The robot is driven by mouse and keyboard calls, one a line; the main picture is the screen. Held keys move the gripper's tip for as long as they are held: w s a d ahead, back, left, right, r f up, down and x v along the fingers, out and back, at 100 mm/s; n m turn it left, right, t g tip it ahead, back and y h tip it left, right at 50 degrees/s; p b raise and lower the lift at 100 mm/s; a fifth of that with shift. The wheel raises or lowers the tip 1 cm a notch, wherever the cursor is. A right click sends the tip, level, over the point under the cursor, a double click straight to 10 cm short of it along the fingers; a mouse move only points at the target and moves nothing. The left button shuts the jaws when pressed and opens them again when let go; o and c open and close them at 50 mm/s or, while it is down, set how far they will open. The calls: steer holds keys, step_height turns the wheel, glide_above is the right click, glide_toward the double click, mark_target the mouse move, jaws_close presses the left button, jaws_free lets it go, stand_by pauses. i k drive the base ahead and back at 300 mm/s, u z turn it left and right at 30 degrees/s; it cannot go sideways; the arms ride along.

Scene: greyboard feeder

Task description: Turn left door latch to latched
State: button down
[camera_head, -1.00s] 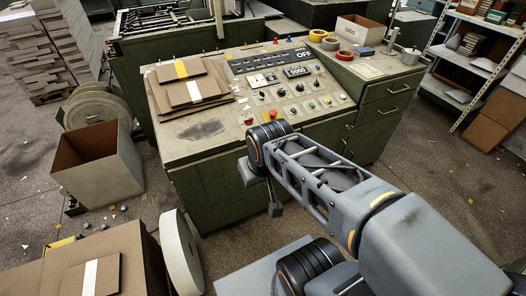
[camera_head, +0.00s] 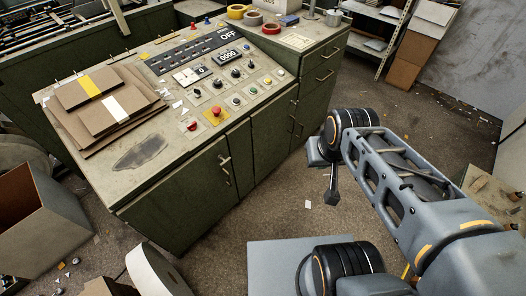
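The green control cabinet (camera_head: 170,205) has front doors below its sloped panel. A metal latch handle (camera_head: 225,164) is on the left door near that door's right edge. It seems to have a short crosspiece and a part hanging down; I cannot tell whether it is latched. Another small handle (camera_head: 296,124) is on the doors further right. My gripper (camera_head: 331,193) hangs at the arm's end, to the right of the left latch and apart from it. It is small and dark here, and its fingers cannot be made out.
A cardboard box (camera_head: 35,225) and a white roll (camera_head: 150,268) stand on the floor at lower left. Clear floor (camera_head: 225,240) lies before the doors. Shelving (camera_head: 385,40) stands at the back right.

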mark_target(220, 157)
steer(key=u, duration=1.25)
steer(key=i, duration=0.35)
steer(key=z, duration=0.05)
